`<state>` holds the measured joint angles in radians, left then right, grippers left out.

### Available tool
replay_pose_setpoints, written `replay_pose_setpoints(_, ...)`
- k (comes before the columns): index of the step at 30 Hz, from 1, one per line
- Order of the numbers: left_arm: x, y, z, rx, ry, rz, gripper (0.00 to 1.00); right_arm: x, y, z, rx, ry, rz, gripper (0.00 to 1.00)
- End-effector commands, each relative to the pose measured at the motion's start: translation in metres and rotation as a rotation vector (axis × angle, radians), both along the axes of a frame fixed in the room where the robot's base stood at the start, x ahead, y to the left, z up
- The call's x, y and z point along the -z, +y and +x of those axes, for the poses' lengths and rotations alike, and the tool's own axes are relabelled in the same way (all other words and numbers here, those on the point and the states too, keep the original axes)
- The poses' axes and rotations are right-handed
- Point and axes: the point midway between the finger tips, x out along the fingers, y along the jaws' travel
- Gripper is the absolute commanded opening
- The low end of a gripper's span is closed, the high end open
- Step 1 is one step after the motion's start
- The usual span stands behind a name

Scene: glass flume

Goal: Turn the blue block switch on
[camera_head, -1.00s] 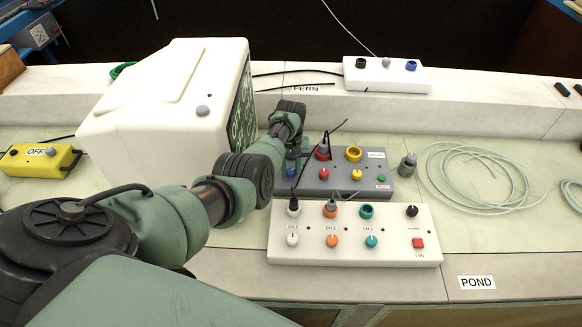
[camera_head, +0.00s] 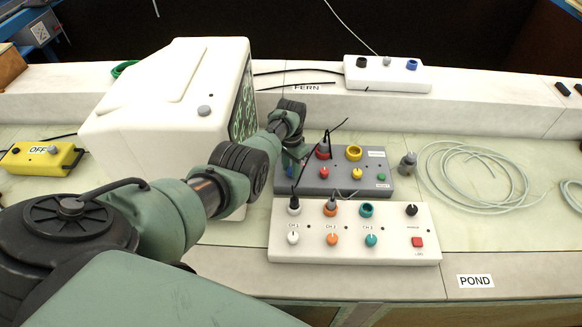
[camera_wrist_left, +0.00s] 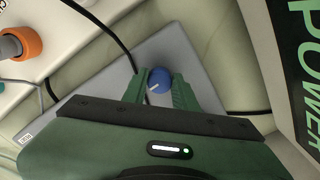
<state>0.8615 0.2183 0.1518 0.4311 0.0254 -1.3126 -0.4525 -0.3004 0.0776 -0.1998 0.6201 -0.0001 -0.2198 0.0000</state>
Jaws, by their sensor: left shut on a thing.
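The blue knob (camera_wrist_left: 158,80), with a white pointer line, sits on the grey switch box (camera_head: 342,186). In the left wrist view, the two green fingers of my left gripper (camera_wrist_left: 158,88) are on either side of the knob and shut on it. In the head view, my left gripper (camera_head: 292,160) reaches down at the left end of the grey box and largely hides the knob there. The box also carries red (camera_head: 324,173), yellow (camera_head: 357,174) and green (camera_head: 381,177) controls. My right gripper is out of view.
A white channel box (camera_head: 398,245) stands just in front of the grey box. A large white monitor (camera_head: 150,110) stands close on the left. Black cables run near the gripper. A coiled pale tube (camera_head: 470,175) lies to the right.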

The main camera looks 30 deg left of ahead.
Motion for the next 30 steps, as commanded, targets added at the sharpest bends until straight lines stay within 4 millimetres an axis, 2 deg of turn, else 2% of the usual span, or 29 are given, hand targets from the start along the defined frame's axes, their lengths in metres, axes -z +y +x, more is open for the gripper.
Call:
replay_pose_setpoints(7,0.0001,0.0005,0.0,0.06,0.0,0.001,0.0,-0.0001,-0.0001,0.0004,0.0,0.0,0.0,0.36)
replay_pose_setpoints(21,0.0001,0.0002,0.0,0.071,0.0,0.001,0.0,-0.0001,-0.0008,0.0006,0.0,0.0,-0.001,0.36)
replay_pose_setpoints(22,0.0001,0.0002,0.0,0.071,0.0,0.001,0.36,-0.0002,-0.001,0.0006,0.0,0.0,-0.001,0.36)
replay_pose_setpoints(23,0.0001,0.0002,0.0,0.07,0.0,0.001,0.45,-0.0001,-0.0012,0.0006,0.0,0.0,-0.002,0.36)
replay_pose_setpoints(24,0.0001,0.0001,0.0,0.07,0.0,0.001,0.5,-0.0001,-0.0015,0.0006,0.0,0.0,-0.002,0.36)
replay_pose_setpoints(30,0.0001,0.0,0.0001,0.069,0.0,0.0,0.5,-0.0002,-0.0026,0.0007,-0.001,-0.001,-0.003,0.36)
